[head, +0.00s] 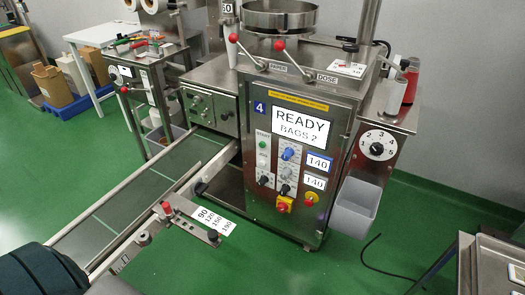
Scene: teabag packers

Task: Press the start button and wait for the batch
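The packing machine (326,185), marked 4, stands in the middle of the head view. Its screen (300,128) reads READY, BAGS 2. Below the screen at the left is a label START, with a small green button (262,144) under it. Nothing covers the button. A blue knob (287,154) sits to its right, and two small displays (318,163) each read 140. Neither of my grippers shows.
A conveyor (160,180) runs from the machine toward the lower left. A plate with a number scale (200,216) juts out at the front. A grey bin (354,207) hangs at the right. A metal tray (497,262) is at lower right. Green floor (300,268) is open in front.

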